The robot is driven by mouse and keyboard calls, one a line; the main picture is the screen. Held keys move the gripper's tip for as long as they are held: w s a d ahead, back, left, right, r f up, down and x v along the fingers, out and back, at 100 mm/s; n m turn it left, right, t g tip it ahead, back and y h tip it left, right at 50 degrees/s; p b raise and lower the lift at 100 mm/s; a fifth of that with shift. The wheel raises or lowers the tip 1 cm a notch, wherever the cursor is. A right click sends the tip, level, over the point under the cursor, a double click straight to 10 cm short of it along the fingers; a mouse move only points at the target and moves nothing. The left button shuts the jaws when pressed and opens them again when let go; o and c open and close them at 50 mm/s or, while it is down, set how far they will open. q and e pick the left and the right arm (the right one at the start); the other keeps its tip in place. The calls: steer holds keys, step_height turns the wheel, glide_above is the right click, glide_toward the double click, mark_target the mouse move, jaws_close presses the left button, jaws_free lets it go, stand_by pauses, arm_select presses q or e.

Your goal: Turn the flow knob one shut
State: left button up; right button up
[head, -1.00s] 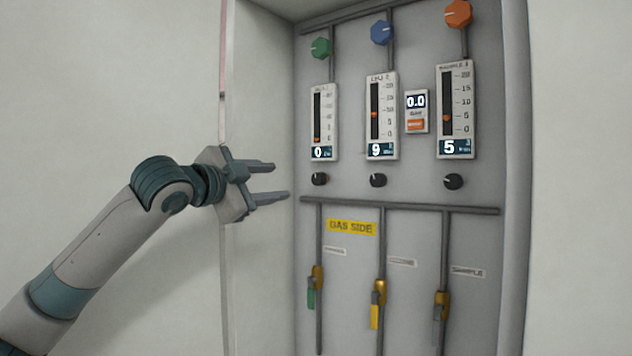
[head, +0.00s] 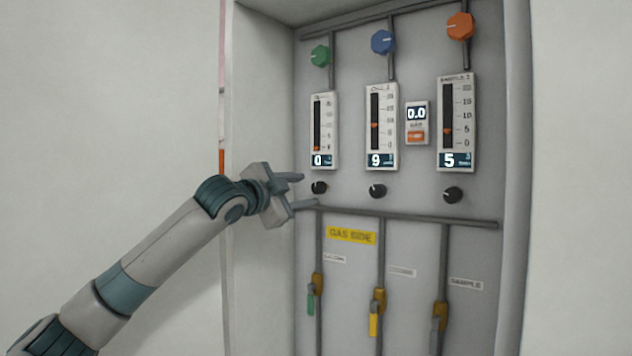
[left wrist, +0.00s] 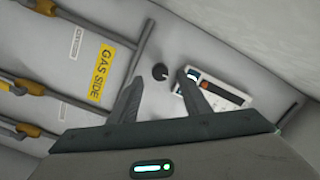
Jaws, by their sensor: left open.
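Flow knob one, taken as the leftmost small black knob (head: 319,187), sits on the grey panel below the left flow meter (head: 323,130), whose display reads 0. It also shows in the left wrist view (left wrist: 160,71), with a light pointer mark. My left gripper (head: 309,190) is open and empty, with one finger above the knob's level and one below it. In the left wrist view the knob lies in line with the gap between the fingertips. I cannot tell whether a fingertip touches it. My right gripper is not in view.
Two more black knobs (head: 377,191) (head: 453,195) sit to the right, under meters reading 9 and 5. A horizontal pipe (head: 410,217) runs just below the knobs. The cabinet's left side wall (head: 262,100) stands beside my arm. Valves with coloured handles (head: 311,303) are lower down.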

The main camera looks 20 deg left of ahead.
mark_target(315, 189)
arm_select(q)
steer(key=p+x, duration=0.2)
steer(key=x, duration=0.3)
steer(key=shift+w+r, duration=0.1)
steer(key=shift+w, duration=0.1)
steer(key=shift+w+d, duration=0.2)
steer(key=shift+w, duration=0.35)
steer(key=c, duration=1)
